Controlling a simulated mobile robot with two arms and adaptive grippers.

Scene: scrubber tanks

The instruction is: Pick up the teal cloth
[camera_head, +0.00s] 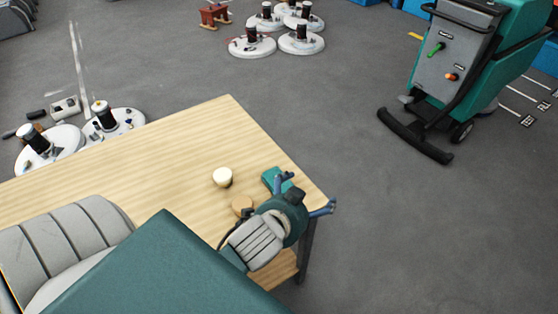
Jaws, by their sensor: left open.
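The teal cloth (270,177) lies near the right end of the wooden table, close to its edge. It is small and partly hidden behind my left gripper. My left gripper (306,194) is open, with its two blue fingers spread apart over the table's right edge. One finger is in front of the cloth in the picture; I cannot tell whether it touches it. The other finger reaches past the edge, over the floor. My right gripper is not in view.
A cream cup-like object (222,178) and a round wooden piece (242,205) stand close by on the table (140,160). The table's left part is clear. A teal scrubber machine (460,70) stands at the back right. White round discs (252,47) lie on the grey floor.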

